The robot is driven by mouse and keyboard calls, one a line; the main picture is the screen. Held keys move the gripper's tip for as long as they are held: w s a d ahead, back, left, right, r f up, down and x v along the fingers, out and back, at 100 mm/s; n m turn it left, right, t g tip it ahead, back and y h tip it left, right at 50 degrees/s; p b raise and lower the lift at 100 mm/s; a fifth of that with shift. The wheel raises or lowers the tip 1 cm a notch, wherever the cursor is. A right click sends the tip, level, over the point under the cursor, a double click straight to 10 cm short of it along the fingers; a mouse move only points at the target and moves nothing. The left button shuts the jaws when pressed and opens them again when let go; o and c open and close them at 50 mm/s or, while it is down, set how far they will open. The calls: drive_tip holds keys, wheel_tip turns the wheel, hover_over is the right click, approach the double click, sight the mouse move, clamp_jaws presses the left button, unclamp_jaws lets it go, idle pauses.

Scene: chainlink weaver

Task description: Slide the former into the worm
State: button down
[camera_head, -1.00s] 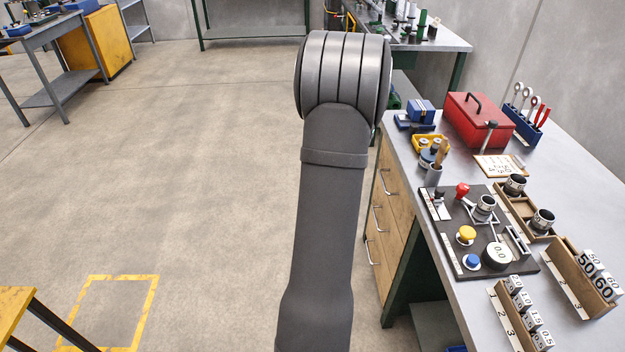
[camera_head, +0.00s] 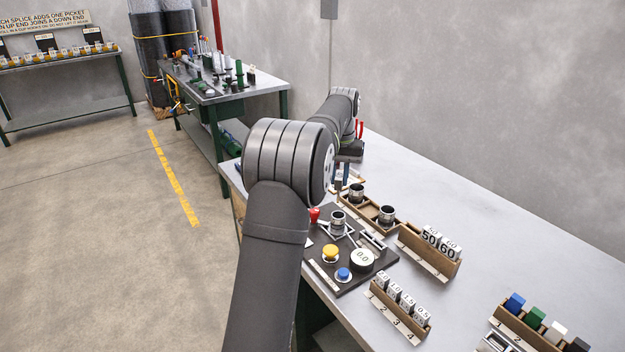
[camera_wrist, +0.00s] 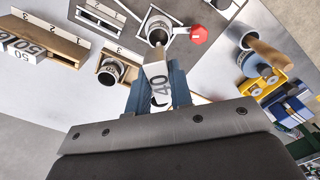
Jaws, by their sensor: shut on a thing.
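A red knob (camera_wrist: 198,36) is close beside the worm. A wooden tray (camera_head: 369,211) holds two similar metal cylinders. A rack (camera_head: 428,262) holds blocks marked 50 and 60. The board bears yellow (camera_head: 330,252) and blue (camera_head: 343,274) buttons.

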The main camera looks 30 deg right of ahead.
drive_tip(key=shift+s+d, duration=0.15)
drive_tip(key=shift+d, duration=0.05)
drive_tip(key=shift+f, duration=5.05)
drive_tip(key=c, duration=1.2)
unclamp_jaws()
wheel_tip(320, 180, up, 18)
drive_tip(key=shift+f, duration=0.25)
drive_tip(key=shift+f, duration=0.15)
